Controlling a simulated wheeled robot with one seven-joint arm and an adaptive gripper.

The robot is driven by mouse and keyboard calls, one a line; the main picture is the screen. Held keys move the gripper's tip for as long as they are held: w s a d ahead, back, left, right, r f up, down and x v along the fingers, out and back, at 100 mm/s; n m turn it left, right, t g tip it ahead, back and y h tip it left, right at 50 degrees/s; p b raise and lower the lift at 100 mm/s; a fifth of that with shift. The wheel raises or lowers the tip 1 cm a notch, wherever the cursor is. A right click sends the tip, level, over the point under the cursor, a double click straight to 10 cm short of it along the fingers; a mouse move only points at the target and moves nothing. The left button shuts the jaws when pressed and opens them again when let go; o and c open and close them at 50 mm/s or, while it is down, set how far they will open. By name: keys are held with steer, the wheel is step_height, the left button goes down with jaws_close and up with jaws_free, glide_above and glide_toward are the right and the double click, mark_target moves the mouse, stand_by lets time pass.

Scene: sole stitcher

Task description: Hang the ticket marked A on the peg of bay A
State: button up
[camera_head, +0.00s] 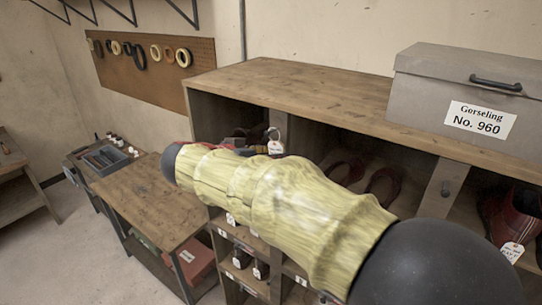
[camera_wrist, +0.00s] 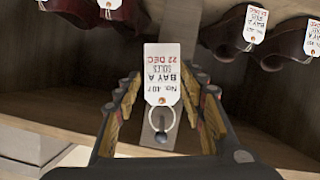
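A white ticket marked No. 407, BAY A, SOLES, 22 DEC (camera_wrist: 162,72) appears upside down in the wrist view, its metal ring at a dark round-ended peg (camera_wrist: 161,138). The ring meets the peg; I cannot tell for certain whether it is fully over it. My gripper (camera_wrist: 167,90) is open, one finger on each side of the ticket with visible gaps. In the head view the ticket (camera_head: 275,147) shows by the divider at the left of the shelf unit. My gripper (camera_head: 240,143) there is mostly hidden behind my arm.
The wooden shelf unit (camera_head: 290,88) holds dark red shoes (camera_head: 383,186) with tags, close to my gripper. A grey box marked Gorseling No. 960 (camera_head: 475,85) stands on top. Another peg (camera_head: 445,188) is on the right divider. A low bench (camera_head: 150,200) stands left.

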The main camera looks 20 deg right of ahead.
steer(key=o, duration=0.3)
